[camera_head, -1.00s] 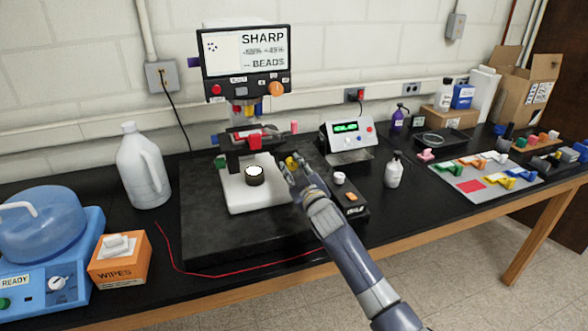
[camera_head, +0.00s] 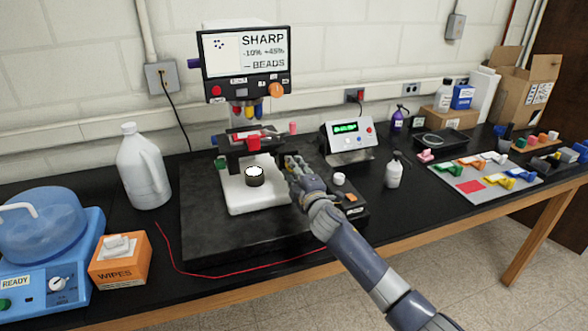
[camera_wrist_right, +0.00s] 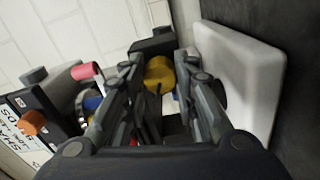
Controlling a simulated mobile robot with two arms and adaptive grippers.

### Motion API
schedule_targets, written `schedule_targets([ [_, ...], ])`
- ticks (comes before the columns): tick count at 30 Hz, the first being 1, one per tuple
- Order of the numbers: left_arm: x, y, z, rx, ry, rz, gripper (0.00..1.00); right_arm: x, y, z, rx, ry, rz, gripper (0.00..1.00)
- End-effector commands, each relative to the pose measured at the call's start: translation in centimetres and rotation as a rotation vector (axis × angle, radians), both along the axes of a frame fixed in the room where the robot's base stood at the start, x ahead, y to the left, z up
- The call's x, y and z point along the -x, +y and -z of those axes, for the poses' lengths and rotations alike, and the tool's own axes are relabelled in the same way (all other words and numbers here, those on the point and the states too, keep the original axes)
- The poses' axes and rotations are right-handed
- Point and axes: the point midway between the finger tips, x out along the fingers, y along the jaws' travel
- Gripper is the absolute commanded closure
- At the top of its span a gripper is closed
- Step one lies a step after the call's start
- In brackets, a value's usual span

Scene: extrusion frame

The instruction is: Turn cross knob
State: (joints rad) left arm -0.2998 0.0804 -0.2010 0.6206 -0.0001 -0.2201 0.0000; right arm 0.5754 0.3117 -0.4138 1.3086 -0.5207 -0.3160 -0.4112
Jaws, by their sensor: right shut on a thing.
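The microscope-like machine (camera_head: 243,57) with the SHARP screen stands at the back centre. A yellow knob shows between my right fingers in the right wrist view (camera_wrist_right: 158,75), at the right side of the machine's stage. My right gripper (camera_head: 291,163) is closed around this knob and hides most of it in the head view. It also shows in the right wrist view (camera_wrist_right: 162,95), with a finger on each side of the knob. I cannot make out the knob's cross shape. My left gripper is out of view.
A white plate (camera_head: 238,199) with a dark round dish (camera_head: 254,177) lies left of my right gripper. A grey control box (camera_head: 348,138), a small dark box (camera_head: 349,208) and a spray bottle (camera_head: 394,173) stand to the right. A white jug (camera_head: 143,172) stands left.

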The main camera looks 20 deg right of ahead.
Motion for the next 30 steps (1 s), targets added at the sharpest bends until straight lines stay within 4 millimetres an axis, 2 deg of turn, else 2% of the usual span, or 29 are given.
schedule_targets([
  [12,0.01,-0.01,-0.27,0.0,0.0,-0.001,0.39,0.02,-0.07,0.17,0.199,-0.004,0.001,0.97],
  [29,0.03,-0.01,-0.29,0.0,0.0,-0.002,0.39,0.02,-0.07,0.17,0.228,-0.005,0.001,0.97],
  [30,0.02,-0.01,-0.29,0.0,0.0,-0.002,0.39,0.02,-0.07,0.17,0.227,-0.004,0.001,0.69],
])
